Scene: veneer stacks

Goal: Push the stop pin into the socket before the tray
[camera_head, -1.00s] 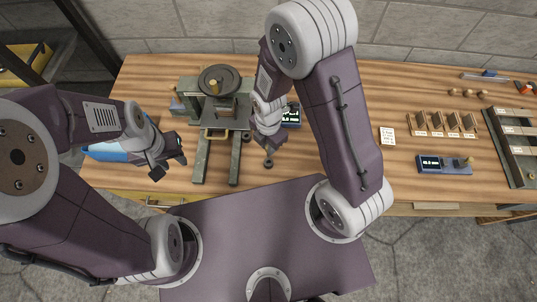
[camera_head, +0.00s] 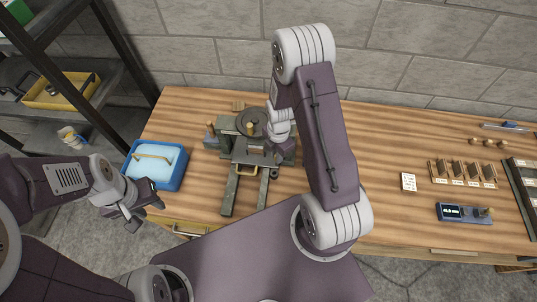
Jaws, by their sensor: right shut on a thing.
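A dark press with a round handwheel (camera_head: 250,122) stands on the bench, with two rails (camera_head: 230,191) reaching toward me. A tray with a brass handle (camera_head: 248,171) sits low between the rails; most of it is under the press. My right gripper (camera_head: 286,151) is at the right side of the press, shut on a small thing. I take it to be the stop pin, but its outline is hidden by the fingers and wrist. I cannot make out the socket clearly. My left gripper (camera_head: 143,212) is open and empty, before the bench's front edge, left of the rails.
A blue bin (camera_head: 171,174) with pale contents stands on the bench at left. A label card (camera_head: 408,182), a gauge with a lit display (camera_head: 463,213) and a rack of veneer pieces (camera_head: 463,174) are at right. A shelf with a yellow tray (camera_head: 62,91) is at far left.

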